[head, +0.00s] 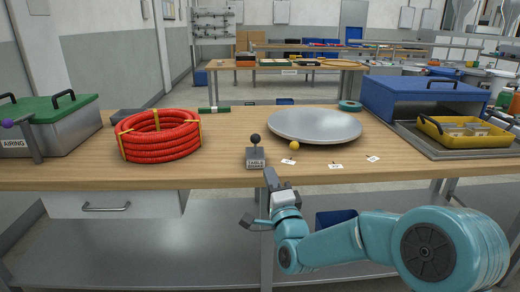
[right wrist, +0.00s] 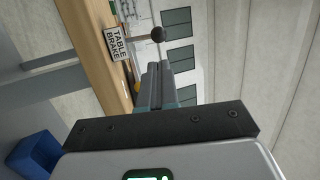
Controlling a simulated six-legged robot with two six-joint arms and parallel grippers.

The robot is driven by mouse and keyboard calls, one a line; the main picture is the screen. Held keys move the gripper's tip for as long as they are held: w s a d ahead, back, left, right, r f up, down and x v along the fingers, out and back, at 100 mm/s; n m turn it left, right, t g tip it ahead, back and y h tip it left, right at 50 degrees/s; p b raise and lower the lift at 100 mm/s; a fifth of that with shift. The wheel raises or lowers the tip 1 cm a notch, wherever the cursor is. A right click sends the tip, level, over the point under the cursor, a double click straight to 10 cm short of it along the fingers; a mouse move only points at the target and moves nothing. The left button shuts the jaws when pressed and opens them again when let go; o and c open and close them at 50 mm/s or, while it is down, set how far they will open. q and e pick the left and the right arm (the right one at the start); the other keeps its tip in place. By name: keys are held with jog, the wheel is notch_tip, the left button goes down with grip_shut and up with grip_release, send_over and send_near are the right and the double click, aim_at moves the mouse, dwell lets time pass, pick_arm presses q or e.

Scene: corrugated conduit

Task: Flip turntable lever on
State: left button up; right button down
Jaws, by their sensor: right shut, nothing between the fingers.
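The lever (head: 255,142) has a black ball on a short stem and stands upright on a grey base labelled "TABLE BRAKE" (head: 256,163) at the table's front edge. The grey round turntable (head: 315,124) lies behind and to its right. My right gripper (head: 270,177) is shut and empty, just in front of the table edge, below and slightly right of the lever base. In the right wrist view, the shut fingers (right wrist: 154,86) point toward the lever's black ball (right wrist: 158,34), with a gap between. My left gripper is not in view.
A red conduit coil (head: 158,142) lies left of the lever. A yellow ball (head: 294,146) and small white labels (head: 336,166) are by the turntable's front. A green-lidded box (head: 47,110) stands far left; a blue cover (head: 420,99) and yellow tray (head: 466,136) are right.

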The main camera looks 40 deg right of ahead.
aim_at(257, 142)
jog(key=x, duration=1)
jog(key=shift+w+d+p, duration=0.1)
jog(key=shift+w+p, duration=0.2)
jog(key=shift+w, duration=0.05)
jog(key=shift+r, duration=0.1)
